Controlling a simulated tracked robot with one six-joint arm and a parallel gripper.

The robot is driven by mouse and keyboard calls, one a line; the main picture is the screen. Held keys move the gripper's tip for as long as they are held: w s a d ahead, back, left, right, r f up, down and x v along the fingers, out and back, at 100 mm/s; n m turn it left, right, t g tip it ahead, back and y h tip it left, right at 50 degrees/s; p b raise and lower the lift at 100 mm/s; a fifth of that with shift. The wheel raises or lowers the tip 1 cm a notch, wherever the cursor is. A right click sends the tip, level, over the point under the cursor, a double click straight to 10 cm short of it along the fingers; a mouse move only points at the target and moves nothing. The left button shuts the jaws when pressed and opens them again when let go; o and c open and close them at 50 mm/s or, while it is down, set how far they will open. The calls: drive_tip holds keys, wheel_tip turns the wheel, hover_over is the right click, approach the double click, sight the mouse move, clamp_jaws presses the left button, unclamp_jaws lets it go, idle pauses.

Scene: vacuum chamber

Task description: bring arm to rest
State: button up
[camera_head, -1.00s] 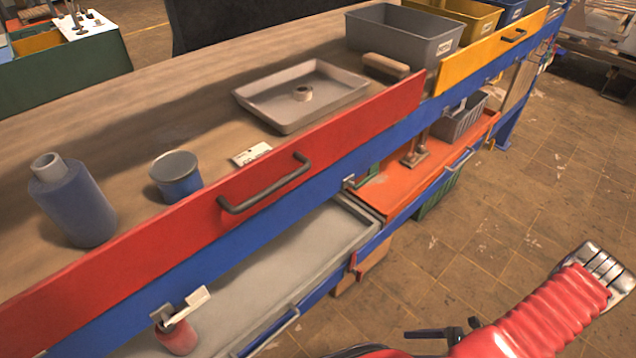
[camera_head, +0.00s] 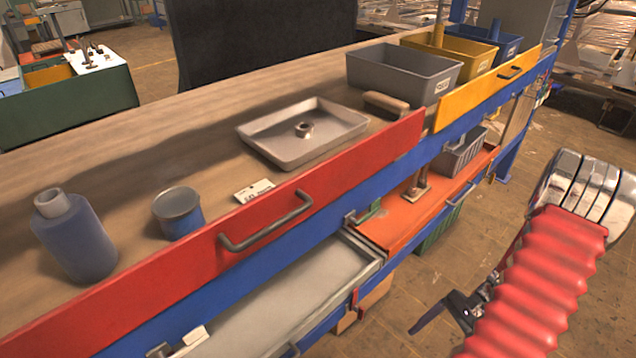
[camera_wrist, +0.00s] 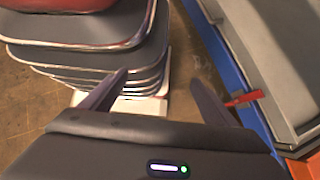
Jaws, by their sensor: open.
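My arm shows at the right of the head view as a red ribbed sleeve with a chrome segmented joint above it. It is raised over the floor, beside the workbench and apart from it. In the wrist view my gripper (camera_wrist: 160,80) has its two dark fingers spread, with nothing between them. In the head view only a dark piece near the gripper end shows left of the sleeve; the rest is hidden. The workbench (camera_head: 165,92) has a red front panel (camera_head: 190,262) with a grey handle.
On the bench are a blue-grey bottle (camera_head: 80,245), a blue cup (camera_head: 181,222), a metal tray (camera_head: 285,147) holding a ring, and a grey bin (camera_head: 395,72). A grey drawer (camera_head: 290,305) and an orange shelf (camera_head: 405,222) lie below. Open floor (camera_head: 500,212) is right of the bench.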

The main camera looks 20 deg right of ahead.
drive_tip(key=w+a+r+n+h, duration=0.3)
drive_tip(key=a+r+n+h, duration=0.15)
drive_tip(key=r, duration=0.55)
drive_tip(key=w+a+r+n+h, duration=0.3)
drive_tip(key=r+n, duration=0.3)
drive_tip(key=r, duration=0.3)
drive_tip(key=a+r+n+t+h, duration=0.1)
drive_tip(key=a+r+n+t, duration=0.5)
drive_tip(key=a+r, duration=1.1)
drive_tip(key=shift+s+a+n, duration=0.2)
drive_tip(key=shift+n, duration=0.75)
drive_tip(key=shift+c, duration=0.4)
